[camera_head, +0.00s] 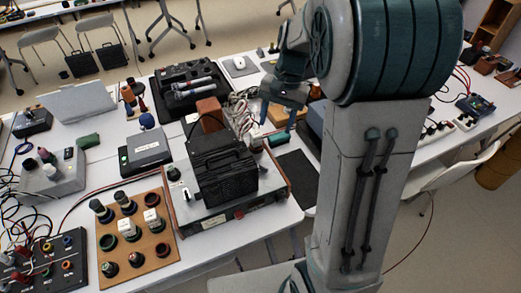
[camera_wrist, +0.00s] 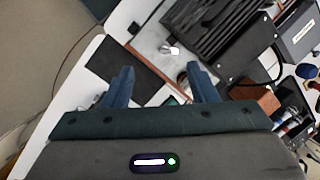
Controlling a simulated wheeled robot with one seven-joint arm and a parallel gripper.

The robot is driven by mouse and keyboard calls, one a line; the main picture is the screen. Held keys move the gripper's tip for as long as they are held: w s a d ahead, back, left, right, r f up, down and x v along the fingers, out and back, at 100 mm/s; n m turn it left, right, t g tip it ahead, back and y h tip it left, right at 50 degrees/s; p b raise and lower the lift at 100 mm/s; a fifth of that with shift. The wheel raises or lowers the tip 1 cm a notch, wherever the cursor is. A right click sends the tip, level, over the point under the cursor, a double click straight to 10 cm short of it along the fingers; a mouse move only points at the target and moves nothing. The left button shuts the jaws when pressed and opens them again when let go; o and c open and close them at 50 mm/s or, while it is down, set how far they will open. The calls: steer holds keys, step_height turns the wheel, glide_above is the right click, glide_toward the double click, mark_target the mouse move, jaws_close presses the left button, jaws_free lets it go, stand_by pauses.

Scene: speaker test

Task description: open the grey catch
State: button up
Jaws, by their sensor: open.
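My gripper (camera_head: 278,114) hangs above the back right part of the table, its two blue fingers apart and nothing between them. The wrist view also shows my gripper (camera_wrist: 160,70) open, pointing towards a device (camera_head: 225,212) with wooden sides and a black ribbed case (camera_head: 225,178) on top. In the wrist view a small pale grey, shiny piece (camera_wrist: 170,50) sits on the device near its wooden edge, just beyond the fingertips and apart from them. It may be the grey catch; I cannot tell its shape or state. I cannot make it out in the head view.
A dark mat (camera_head: 297,178) lies right of the device. A brown block (camera_head: 208,111) and loose cables (camera_head: 240,118) are behind it. A wooden board with knobs (camera_head: 137,238) and a grey box (camera_head: 146,152) stand left. The floor lies beyond the table's front edge.

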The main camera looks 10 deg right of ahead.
mark_target(264, 166)
steer(key=w+d+f+m+g, duration=0.2)
steer(key=w+f+m, duration=0.1)
steer(key=w+f, duration=0.45)
steer(key=shift+y, duration=0.4)
steer(key=x, duration=0.7)
steer(key=p+x, duration=0.1)
steer(key=x, duration=0.6)
steer(key=shift+s+a+f, duration=0.25)
steer(key=shift+s+a, duration=0.05)
steer(key=c, duration=1)
